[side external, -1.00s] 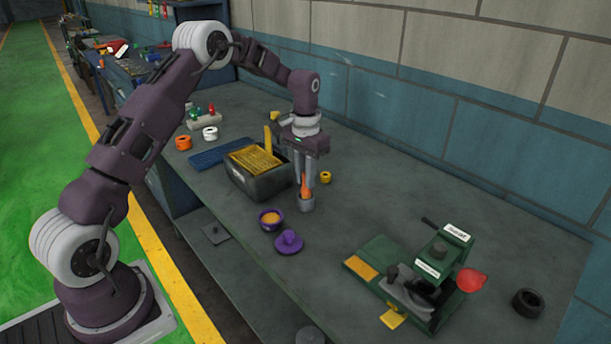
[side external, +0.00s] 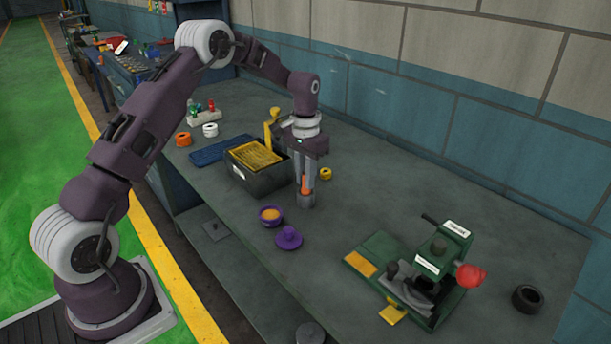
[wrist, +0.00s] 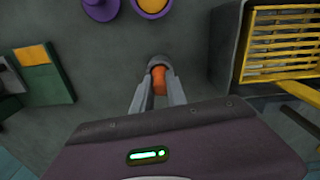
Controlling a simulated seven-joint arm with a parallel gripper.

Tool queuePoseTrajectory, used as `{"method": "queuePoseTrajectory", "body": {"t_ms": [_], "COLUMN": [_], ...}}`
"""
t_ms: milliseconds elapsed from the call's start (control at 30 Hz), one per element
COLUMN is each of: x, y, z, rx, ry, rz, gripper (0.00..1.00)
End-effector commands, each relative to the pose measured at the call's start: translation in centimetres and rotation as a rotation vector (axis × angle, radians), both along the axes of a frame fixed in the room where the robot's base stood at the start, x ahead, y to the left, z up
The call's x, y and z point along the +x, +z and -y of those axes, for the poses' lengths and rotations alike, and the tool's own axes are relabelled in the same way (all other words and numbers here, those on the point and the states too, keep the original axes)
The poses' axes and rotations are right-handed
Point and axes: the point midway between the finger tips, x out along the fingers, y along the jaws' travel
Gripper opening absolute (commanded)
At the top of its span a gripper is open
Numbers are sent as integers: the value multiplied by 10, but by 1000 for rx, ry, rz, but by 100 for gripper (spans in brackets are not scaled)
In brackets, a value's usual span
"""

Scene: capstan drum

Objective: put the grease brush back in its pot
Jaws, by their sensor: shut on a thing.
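My gripper (side external: 306,186) points straight down and is shut on the orange handle of the grease brush (side external: 306,183).
A dark box with a yellow grate (side external: 256,155) stands close on the left. A purple bowl with orange contents (side external: 270,215) and a purple lid (side external: 289,238) lie in front. A green capstan machine (side external: 425,280) stands to the right. A yellow ring (side external: 325,174) lies behind.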

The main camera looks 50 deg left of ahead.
Motion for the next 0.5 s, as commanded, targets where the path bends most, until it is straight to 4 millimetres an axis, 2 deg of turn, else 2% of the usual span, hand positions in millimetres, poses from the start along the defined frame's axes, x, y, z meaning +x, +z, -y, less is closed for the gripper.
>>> {"method": "queuePoseTrajectory", "body": {"t_ms": [100, 133, 233, 500], "x": [0, 0, 0, 0], "y": [0, 0, 0, 0], "z": [0, 0, 0, 0], "rx": [0, 0, 0, 0], "ry": [0, 0, 0, 0], "rz": [0, 1, 1, 1], "gripper": [0, 22, 41, 43]}}
